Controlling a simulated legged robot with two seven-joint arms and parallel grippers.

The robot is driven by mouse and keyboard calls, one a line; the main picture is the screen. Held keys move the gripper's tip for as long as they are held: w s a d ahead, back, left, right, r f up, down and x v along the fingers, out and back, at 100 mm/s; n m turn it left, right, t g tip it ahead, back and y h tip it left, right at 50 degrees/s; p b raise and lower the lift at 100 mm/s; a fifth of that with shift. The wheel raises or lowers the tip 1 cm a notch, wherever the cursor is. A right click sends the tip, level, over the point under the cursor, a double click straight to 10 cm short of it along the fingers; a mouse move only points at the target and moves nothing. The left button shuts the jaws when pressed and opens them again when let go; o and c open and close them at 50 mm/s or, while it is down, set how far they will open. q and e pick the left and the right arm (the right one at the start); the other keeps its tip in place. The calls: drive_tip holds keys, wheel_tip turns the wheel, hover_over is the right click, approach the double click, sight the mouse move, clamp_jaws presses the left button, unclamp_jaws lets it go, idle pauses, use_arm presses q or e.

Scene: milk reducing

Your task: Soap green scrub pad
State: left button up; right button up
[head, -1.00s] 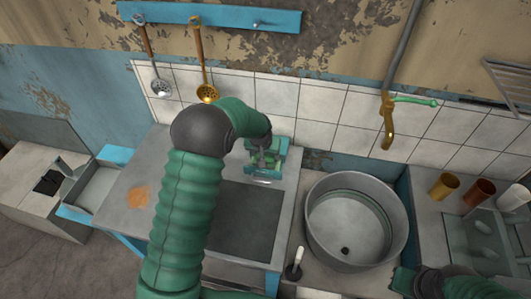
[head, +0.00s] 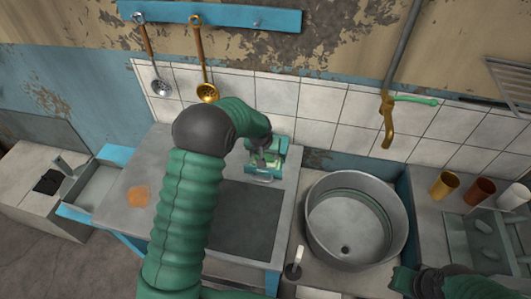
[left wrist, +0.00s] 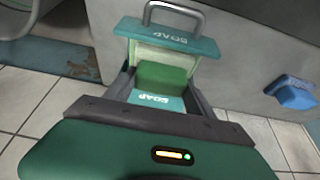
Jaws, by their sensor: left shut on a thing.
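A teal soap dispenser (head: 281,146) stands at the back of the grey counter against the tiles. In the left wrist view it has a teal plate marked SOAP (left wrist: 165,36) with a metal handle, and a second SOAP plate nearer the gripper. A green scrub pad (left wrist: 163,75) sits between these plates. My left gripper (head: 265,159) is at the dispenser, its fingers (left wrist: 162,88) on either side of the pad and shut on it. Contact between pad and plates is hard to tell. My right gripper (head: 403,280) is at the lower right, apart from the dispenser; its jaws are unclear.
A round metal sink (head: 347,247) is right of the counter, with a brass tap (head: 388,128) above. A white-handled brush (head: 297,262) stands beside it. Cups (head: 480,191) stand on the right. An orange stain (head: 138,196) marks the counter.

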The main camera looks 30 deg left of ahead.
use_arm(q)
wheel_tip(320, 180, up, 7)
drive_tip(key=p, duration=0.5)
idle(0.3)
drive_tip(key=shift+f, duration=0.1)
idle(0.6)
